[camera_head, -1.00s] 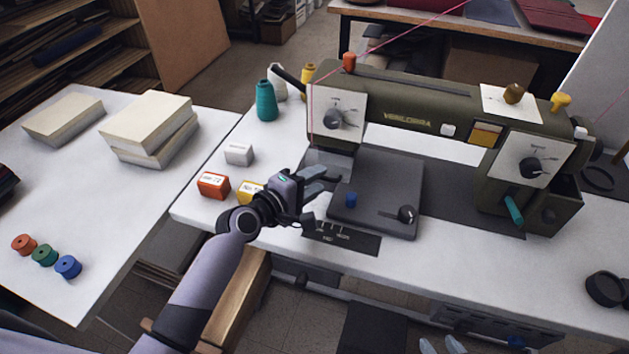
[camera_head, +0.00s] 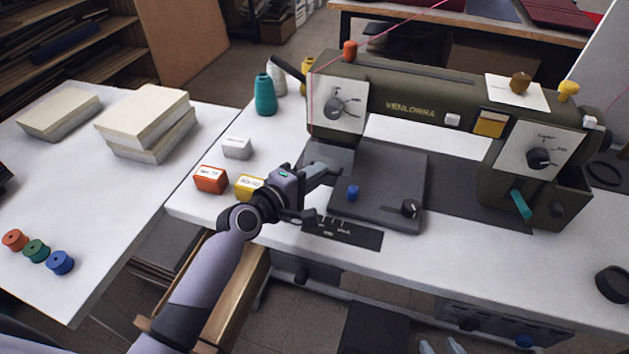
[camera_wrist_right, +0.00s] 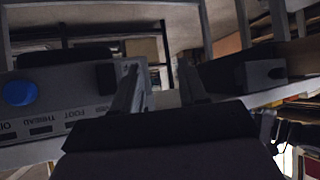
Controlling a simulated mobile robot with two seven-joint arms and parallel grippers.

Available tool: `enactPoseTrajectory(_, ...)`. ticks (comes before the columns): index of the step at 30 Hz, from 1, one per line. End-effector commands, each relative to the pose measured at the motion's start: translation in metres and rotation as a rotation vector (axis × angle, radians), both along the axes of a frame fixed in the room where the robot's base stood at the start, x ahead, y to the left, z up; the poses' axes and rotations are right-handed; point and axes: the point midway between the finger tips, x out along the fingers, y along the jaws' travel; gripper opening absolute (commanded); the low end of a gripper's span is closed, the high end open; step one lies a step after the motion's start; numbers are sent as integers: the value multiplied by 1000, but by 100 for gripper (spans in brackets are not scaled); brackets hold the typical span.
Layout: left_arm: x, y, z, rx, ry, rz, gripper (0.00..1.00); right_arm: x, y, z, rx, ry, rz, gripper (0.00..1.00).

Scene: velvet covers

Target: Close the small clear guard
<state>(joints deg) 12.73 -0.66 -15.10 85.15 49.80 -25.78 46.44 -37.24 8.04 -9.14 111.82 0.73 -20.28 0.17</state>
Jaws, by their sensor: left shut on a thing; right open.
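The olive sewing machine (camera_head: 420,108) stands on the white table. My left gripper (camera_head: 334,172) is at the left edge of its dark bed, below the needle end. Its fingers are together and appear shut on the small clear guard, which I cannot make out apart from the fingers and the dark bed. My right gripper (camera_head: 440,347) shows only its tips at the bottom of the head view. In the right wrist view the right gripper (camera_wrist_right: 160,85) is open and empty, its fingers apart.
An orange box (camera_head: 211,180), a yellow box (camera_head: 249,187) and a white box (camera_head: 237,148) stand left of my left gripper. A teal thread cone (camera_head: 265,95) is behind them.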

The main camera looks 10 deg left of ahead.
Motion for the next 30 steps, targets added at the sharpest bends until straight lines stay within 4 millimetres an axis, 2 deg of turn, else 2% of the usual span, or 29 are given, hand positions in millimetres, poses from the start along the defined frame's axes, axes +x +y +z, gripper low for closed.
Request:
enactPoseTrajectory(1, 1, 0, -8, -2, -18, 0, 0, 0, 0, -15, 0, 1, 0, 43)
enactPoseTrajectory(10, 4, 0, -14, -21, -109, 0, 0, 0, 3, -50, 12, 15, -2, 43)
enactPoseTrajectory(17, 5, -1, -14, -31, -162, 0, 0, 4, 10, -58, 29, 15, 9, 43)
enactPoseTrajectory(30, 5, -1, -11, -35, -174, 0, 0, 6, 10, -55, 28, 13, 14, 43)
